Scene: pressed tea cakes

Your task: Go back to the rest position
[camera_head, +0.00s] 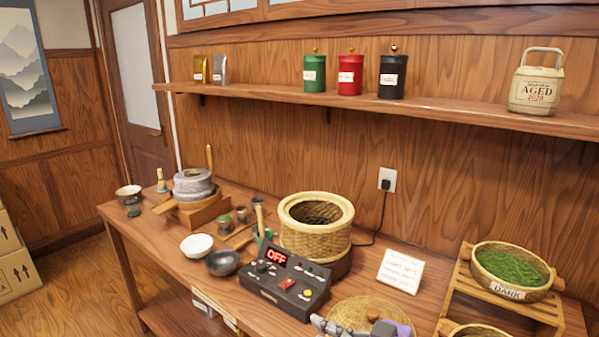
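No complete gripper or arm shows in the head view. A jointed grey piece (331,326) juts up at the bottom edge, over the round woven mat (362,304). It may be part of one of my grippers, most likely the right, but the picture cuts it off and I cannot tell whether it is open or shut. My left gripper is not visible.
The wooden table holds a control box (285,283) reading OFF, a wicker steamer (315,228), a stone mill (193,185), a white bowl (197,245), a dark bowl (222,262) and a white sign (400,271).

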